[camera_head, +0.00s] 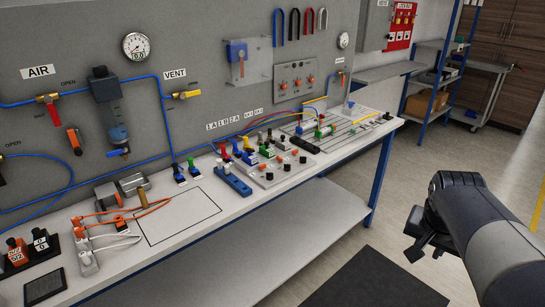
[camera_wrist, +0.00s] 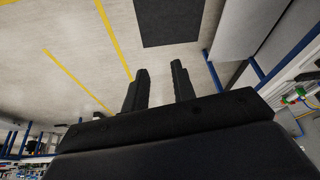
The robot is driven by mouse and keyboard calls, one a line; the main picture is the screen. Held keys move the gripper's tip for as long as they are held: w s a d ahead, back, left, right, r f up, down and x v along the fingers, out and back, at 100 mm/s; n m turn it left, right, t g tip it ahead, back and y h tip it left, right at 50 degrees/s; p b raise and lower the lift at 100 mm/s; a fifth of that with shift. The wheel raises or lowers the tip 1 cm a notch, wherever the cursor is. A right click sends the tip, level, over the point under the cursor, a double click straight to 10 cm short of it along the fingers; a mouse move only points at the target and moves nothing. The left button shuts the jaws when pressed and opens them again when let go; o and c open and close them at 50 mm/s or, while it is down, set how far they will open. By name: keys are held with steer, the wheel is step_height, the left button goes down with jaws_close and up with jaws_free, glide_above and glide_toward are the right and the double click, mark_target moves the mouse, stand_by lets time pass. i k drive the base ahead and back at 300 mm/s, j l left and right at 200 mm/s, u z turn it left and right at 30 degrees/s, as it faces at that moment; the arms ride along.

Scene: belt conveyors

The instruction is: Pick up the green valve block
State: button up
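Several small valve blocks stand on the bench's white top in the head view. A green block (camera_head: 267,152) sits among the blue, white and red pieces near the middle of the cluster. Another green piece (camera_head: 321,132) lies farther right on the striped plate. I cannot tell for certain which is the valve block. My gripper (camera_head: 425,232) is in front of the bench at the lower right, well apart from all of these. In the wrist view its two fingers (camera_wrist: 159,88) are spread with nothing between them, above the floor.
The bench (camera_head: 190,212) has a grey back panel with blue air tubes and gauges. A blue block (camera_head: 232,181) and several black knobs stand near the green block. An outlined rectangle on the bench top is empty. A dark mat (camera_head: 372,279) lies on the floor.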

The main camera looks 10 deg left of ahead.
mark_target(267, 151)
steer(key=i+u, duration=0.15)
steer(key=u, duration=0.35)
steer(key=i+l+u, duration=0.1)
steer(key=u, duration=0.4)
steer(key=i+l+u, duration=0.15)
steer(key=u, duration=0.35)
steer(key=i+l+u, duration=0.1)
steer(key=l, duration=0.25)
steer(key=i+l+u, duration=0.1)
steer(key=i+l, duration=0.15)
steer(key=i+l+u, duration=0.1)
steer(key=l, duration=0.4)
steer(key=i+l+u, duration=0.25)
steer(key=l, duration=0.55)
steer(key=i+l+u, duration=0.1)
steer(key=l, duration=0.3)
steer(key=i, duration=0.1)
